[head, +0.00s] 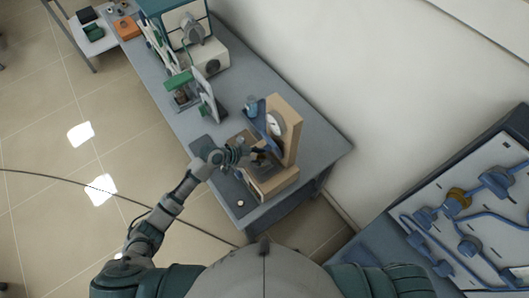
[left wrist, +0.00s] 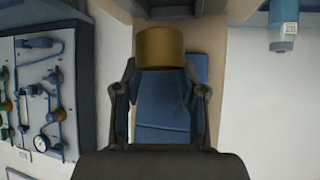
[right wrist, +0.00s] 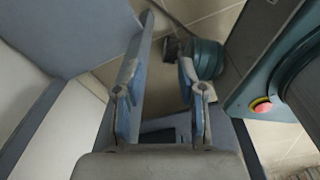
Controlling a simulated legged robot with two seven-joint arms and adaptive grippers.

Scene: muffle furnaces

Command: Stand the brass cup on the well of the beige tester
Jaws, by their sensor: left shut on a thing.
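The brass cup (left wrist: 159,46) shows large between the fingertips of my left gripper (left wrist: 160,72) in the left wrist view. My left gripper (head: 243,156) is shut on it. In the head view the cup is small and mostly hidden by the gripper. The beige tester (head: 287,140) has a tall back column with a round dial and a low base (head: 274,184). The gripper is at the tester's front left, close over the base. The well is too small or hidden to make out. My right gripper (right wrist: 157,85) is open and empty.
The tester stands near the end of a grey bench (head: 315,140). A blue bottle (head: 252,106) and an upright panel (head: 208,96) stand behind it. A furnace (head: 178,20) is farther back. A panel with blue pipework (head: 465,215) is at the right.

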